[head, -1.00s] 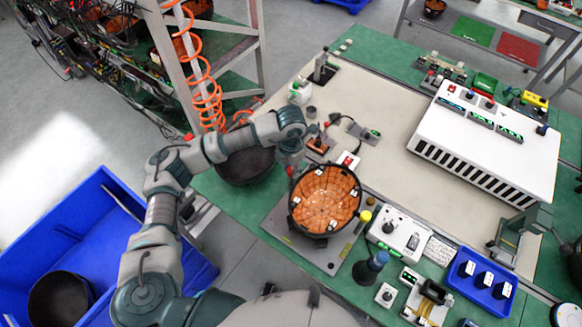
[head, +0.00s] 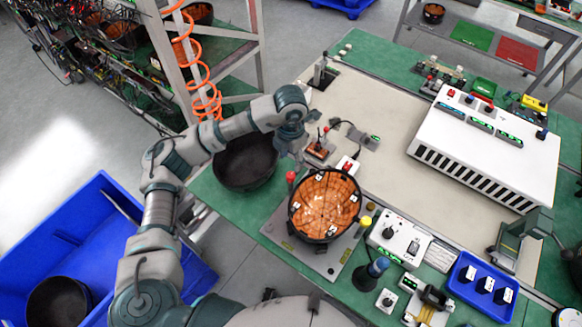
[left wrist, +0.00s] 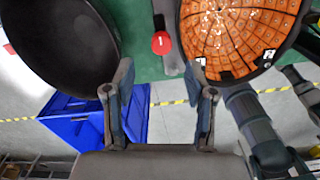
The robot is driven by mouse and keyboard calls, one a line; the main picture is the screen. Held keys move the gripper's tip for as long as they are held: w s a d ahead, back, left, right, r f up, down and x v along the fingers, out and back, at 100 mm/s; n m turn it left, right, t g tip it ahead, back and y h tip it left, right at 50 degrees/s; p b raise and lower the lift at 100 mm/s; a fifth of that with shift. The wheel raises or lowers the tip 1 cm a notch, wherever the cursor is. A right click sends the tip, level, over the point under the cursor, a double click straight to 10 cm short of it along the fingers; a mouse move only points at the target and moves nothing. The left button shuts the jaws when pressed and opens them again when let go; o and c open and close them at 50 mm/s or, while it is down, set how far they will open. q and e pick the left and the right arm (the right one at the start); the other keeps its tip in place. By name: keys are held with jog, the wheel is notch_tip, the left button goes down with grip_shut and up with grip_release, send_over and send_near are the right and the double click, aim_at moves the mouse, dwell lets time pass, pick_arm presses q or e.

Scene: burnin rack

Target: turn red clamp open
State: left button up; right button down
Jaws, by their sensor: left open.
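The red clamp (head: 291,177) shows as a small red knob at the left edge of the fixture plate (head: 330,262), beside the round orange board (head: 325,203) in its black ring. In the left wrist view the red clamp (left wrist: 161,42) lies ahead, between the lines of my two fingers, with the orange board (left wrist: 235,35) to its right. My left gripper (left wrist: 160,78) is open and empty, with a gap between it and the clamp. In the head view my left gripper (head: 298,153) is just above the clamp, partly hidden by its wrist. My right gripper is out of view.
A black bowl (head: 245,162) stands on the green bench left of the clamp. A red-buttoned box (head: 347,166) and a small orange-brown part (head: 319,149) lie behind the board. A control box (head: 400,240) is at right. A blue bin (head: 80,222) stands on the floor at left.

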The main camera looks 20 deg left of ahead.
pick_arm(q)
notch_tip(320, 180, up, 4)
jog(key=shift+r, duration=0.2)
dwell(0.5)
